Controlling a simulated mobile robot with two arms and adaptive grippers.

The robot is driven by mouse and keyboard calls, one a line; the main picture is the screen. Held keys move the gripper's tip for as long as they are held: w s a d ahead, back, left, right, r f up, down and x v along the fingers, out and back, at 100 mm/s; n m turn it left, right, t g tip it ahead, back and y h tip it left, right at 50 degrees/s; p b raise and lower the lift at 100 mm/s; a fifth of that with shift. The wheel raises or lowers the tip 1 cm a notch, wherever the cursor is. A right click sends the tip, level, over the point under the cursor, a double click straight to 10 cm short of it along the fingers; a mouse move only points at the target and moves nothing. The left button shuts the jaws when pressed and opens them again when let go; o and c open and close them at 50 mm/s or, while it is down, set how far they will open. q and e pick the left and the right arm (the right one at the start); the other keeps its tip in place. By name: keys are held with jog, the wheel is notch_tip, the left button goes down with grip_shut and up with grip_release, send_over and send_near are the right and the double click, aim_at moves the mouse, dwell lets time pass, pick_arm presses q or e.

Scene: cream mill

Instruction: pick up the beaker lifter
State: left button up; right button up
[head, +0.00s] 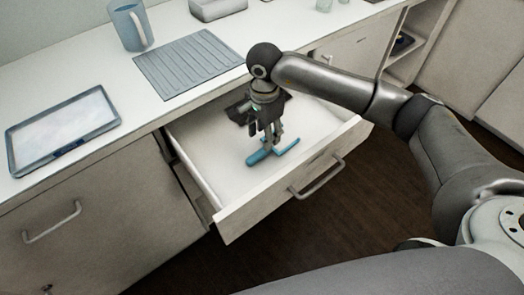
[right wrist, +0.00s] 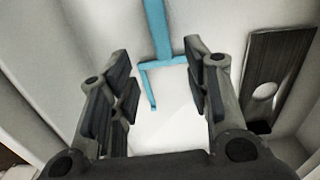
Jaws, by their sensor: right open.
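The beaker lifter, a light blue tool with a handle and thin prongs (head: 258,156), lies in the open drawer (head: 215,165). In the right wrist view its handle (right wrist: 157,30) runs to the top edge, and its crossbar and one prong show between and just beyond the fingers. My right gripper (head: 268,136) points down into the drawer over the beaker lifter, partly covering it in the head view. It is open and empty, its fingers on either side of the tool in the right wrist view (right wrist: 160,62). My left gripper is not in view.
A dark flat plate with a hole (right wrist: 285,70) lies in the drawer beside the gripper. The drawer front with its handle (head: 318,178) bounds the near side. On the counter are a grey ridged mat (head: 190,65), a blue mug (head: 128,25) and a tray (head: 65,128).

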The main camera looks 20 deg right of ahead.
aim_at(262, 150)
jog(key=f, duration=0.5)
jog(key=f+p, duration=0.1)
jog(key=f, duration=0.1)
jog(key=shift+a+f, duration=0.2)
jog(key=shift+a, duration=0.1)
jog(key=shift+c, duration=0.4)
grip_shut()
